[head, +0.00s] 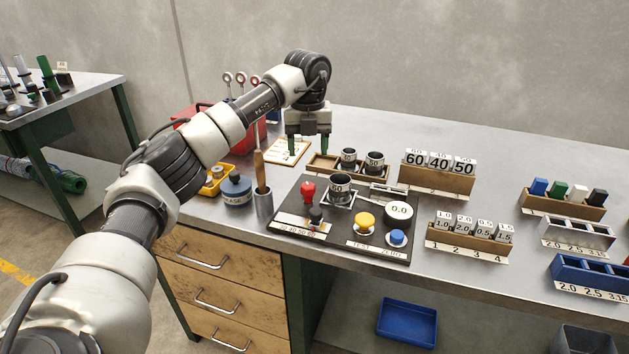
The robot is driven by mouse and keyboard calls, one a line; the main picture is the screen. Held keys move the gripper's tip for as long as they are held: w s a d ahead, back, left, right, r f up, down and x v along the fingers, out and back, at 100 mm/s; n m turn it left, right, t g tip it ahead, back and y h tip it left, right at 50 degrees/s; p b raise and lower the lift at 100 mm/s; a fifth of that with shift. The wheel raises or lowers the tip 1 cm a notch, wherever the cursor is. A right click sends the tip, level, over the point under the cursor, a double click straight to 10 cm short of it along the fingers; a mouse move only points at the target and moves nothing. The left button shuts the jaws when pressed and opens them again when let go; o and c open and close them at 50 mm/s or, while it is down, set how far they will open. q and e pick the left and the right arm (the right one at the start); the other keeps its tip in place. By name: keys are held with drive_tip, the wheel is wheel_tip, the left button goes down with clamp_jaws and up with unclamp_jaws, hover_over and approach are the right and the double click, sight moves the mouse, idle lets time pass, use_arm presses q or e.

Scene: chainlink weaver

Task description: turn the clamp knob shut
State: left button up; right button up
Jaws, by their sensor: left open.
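A black panel (285,233) lies on the workbench. It carries a red knob (308,190) and a black knob (317,214) above a numbered strip; no readable label tells me which is the clamp knob. A metal cup marked 50 (340,187) sits in a square holder beside the red knob. A round 0.0 dial (400,212), a yellow button (365,221) and a blue button (397,237) are to the right. My left gripper (308,147) is open, pointing down behind the panel, apart from the knobs. My right gripper is out of view.
A wooden tray with two cups (322,164) stands behind the panel, close to the gripper. A metal holder with a wooden-handled tool (263,203) and a blue grease tin (237,190) stand left. Labelled blocks (438,180) stand right. The bench's back right is clear.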

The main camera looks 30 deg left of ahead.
use_arm(q)
hover_over(308, 185)
wheel_tip(308, 185, down, 5)
drive_tip(key=shift+s+r, duration=0.15)
drive_tip(key=shift+r, duration=0.05)
wheel_tip(308, 185, down, 4)
drive_tip(key=shift+f, duration=0.8)
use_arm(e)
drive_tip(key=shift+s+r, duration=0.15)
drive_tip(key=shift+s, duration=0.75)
use_arm(q)
drive_tip(key=shift+c, duration=0.3)
drive_tip(key=c, duration=0.9)
drive_tip(key=shift+o, duration=0.2)
drive_tip(key=shift+r, duration=0.1)
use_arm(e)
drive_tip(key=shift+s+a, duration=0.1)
